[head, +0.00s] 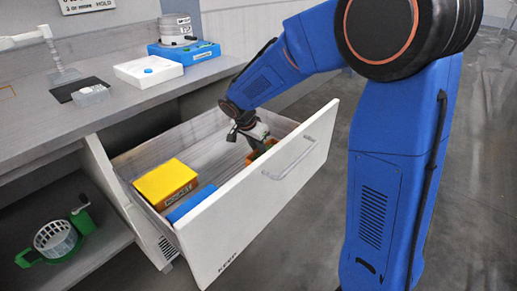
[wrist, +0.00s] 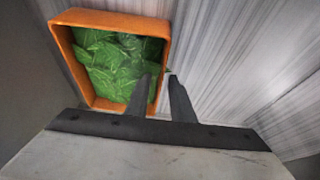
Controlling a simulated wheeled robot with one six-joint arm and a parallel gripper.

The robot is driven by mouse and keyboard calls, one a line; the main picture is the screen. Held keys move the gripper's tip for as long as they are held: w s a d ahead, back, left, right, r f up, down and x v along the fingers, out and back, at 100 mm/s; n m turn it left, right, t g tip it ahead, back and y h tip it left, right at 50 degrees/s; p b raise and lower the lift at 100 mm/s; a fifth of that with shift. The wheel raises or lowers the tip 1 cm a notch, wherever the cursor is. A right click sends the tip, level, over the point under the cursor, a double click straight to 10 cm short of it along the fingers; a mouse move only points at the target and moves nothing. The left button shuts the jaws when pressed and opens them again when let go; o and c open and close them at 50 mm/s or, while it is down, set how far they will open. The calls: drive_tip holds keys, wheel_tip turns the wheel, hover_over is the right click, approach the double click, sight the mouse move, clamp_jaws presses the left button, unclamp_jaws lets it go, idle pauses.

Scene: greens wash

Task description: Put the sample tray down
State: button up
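The sample tray is an orange open box (wrist: 83,70) full of green leaves (wrist: 120,60). It is inside the pulled-out drawer, near its right end, and shows only in small part in the head view (head: 255,155). My gripper (wrist: 160,77) points down into the drawer at the tray's right wall in the wrist view. One finger is over the leaves inside the tray and the other is outside the wall. The fingers stand apart, with a narrow gap seen beside the wall. The head view (head: 245,150) shows the gripper low in the drawer, fingertips partly hidden.
The drawer (head: 265,190) also holds a yellow box (head: 166,183) and a blue object (head: 191,203) at its left end. Bare drawer floor lies between them and the tray. The counter (head: 35,122) above carries a white box (head: 148,70) and a blue case (head: 185,52).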

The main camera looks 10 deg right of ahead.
drive_tip(key=v, duration=1.2)
drive_tip(key=shift+r, duration=0.1)
